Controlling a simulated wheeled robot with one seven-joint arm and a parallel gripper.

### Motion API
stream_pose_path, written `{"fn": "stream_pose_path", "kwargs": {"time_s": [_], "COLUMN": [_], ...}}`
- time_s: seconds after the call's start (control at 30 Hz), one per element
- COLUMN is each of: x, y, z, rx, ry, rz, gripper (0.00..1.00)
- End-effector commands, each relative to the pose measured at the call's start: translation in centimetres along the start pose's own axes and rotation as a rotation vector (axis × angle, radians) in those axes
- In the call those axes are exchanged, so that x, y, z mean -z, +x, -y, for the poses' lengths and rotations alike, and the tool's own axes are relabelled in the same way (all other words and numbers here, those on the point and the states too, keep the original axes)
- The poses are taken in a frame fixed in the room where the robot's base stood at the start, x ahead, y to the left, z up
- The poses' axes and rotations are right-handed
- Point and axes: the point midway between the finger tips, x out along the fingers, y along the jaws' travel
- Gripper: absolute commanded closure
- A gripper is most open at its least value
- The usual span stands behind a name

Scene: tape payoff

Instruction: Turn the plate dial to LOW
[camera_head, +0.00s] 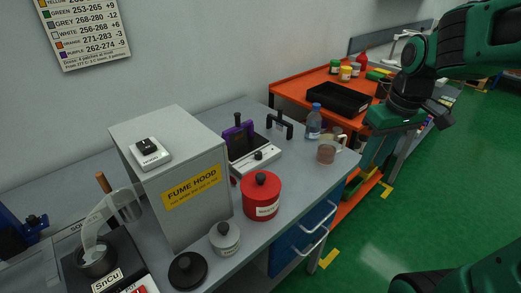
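A low white unit (262,157) with a small dark knob (258,155) on its front stands on the grey bench right of the fume hood. A purple and black piece (238,137) stands at its back left. At the bottom left, a black unit labelled SnCu (107,281) carries a pot (96,259), with red and white parts at its cut-off front edge. I cannot tell for sure which unit bears the plate dial, and no LOW mark is readable. My gripper (440,114) is at the upper right, away from these units; its finger opening is unclear.
The fume hood (206,222) has a switch box (150,153) on top. A red canister (262,197), a grey lidded jar (225,239), a black knobbed lid (187,271), a bottle (313,122) and a beaker (327,150) stand on the bench. An orange bench (290,88) holds a black tray (340,98).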

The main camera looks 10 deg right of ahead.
Motion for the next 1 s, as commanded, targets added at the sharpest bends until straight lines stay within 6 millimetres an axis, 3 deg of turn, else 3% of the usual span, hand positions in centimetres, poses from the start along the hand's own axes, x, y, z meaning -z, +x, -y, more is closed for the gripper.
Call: {"fn": "stream_pose_path", "kwargs": {"time_s": [0.03,0.2,0.3,0.4,0.5,0.67,1.0], "x": [3.1,12.2,15.9,18.2,19.4,19.9,20.4], "y": [0.3,1.2,1.6,1.9,2.0,2.7,7.8], "z": [1.5,8.4,12.5,15.6,17.6,18.6,20.0], "rx": [0.019,0.097,0.142,0.177,0.198,0.209,0.208], "ry": [-0.125,-0.55,-0.748,-0.887,-0.968,-1.002,-0.997], "rz": [-0.017,-0.113,-0.167,-0.211,-0.239,-0.251,-0.248], "gripper": [0.73,0.73,0.73,0.73,0.73,0.73,0.73]}}
